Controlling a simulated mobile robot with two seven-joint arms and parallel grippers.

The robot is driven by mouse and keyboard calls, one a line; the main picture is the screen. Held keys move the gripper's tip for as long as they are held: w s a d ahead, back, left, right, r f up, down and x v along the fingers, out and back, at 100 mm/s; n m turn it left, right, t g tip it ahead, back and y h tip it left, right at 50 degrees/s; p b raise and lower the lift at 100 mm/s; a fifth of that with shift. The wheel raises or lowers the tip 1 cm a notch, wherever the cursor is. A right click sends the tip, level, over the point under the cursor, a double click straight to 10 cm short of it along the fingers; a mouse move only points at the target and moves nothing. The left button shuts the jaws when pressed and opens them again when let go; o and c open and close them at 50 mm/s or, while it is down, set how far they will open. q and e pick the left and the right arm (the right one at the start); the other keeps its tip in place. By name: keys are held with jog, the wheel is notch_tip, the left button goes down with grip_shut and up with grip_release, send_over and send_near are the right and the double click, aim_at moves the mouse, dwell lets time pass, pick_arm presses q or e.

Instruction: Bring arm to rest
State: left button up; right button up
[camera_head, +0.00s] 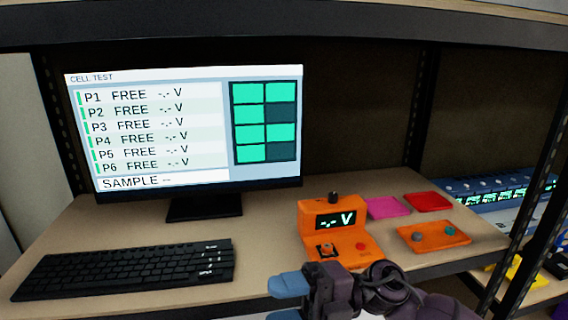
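My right gripper (287,300) is at the bottom middle of the head view, its arm coming in from the lower right. Its two blue fingertips point left and stand apart, with nothing seen between them; the lower one is partly cut off by the frame. The gripper is in front of the shelf board's front edge, below the orange meter (330,228). My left gripper is not in view.
A monitor (190,128) reading "CELL TEST" and a black keyboard (130,266) stand on the shelf board (258,240). An orange button box (433,236), a pink pad (388,207) and a red pad (428,202) lie right. A blue rack (490,190) stands beyond the dark post.

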jog(key=w+d+f+m+t+h, duration=0.35)
jog(key=d+f+m+t, duration=0.35)
jog(key=m+t, duration=0.55)
jog(key=w+d+f+m+t+h, duration=0.3)
jog(key=d+f+m+t+h, duration=0.4)
jog(key=m+t, duration=0.6)
jog(key=s+d+f+m+g+h, duration=0.4)
jog(key=s+d+f, duration=0.3)
jog(key=f, duration=0.3)
jog(key=s+d+f+m+g+h, duration=0.4)
jog(key=s+d+f+m, duration=0.2)
jog(key=f, duration=0.4)
jog(key=shift+s+d+f+m, duration=0.35)
jog(key=shift+s+d, duration=0.1)
jog(key=shift+s, duration=0.65)
jog(key=shift+g, duration=0.25)
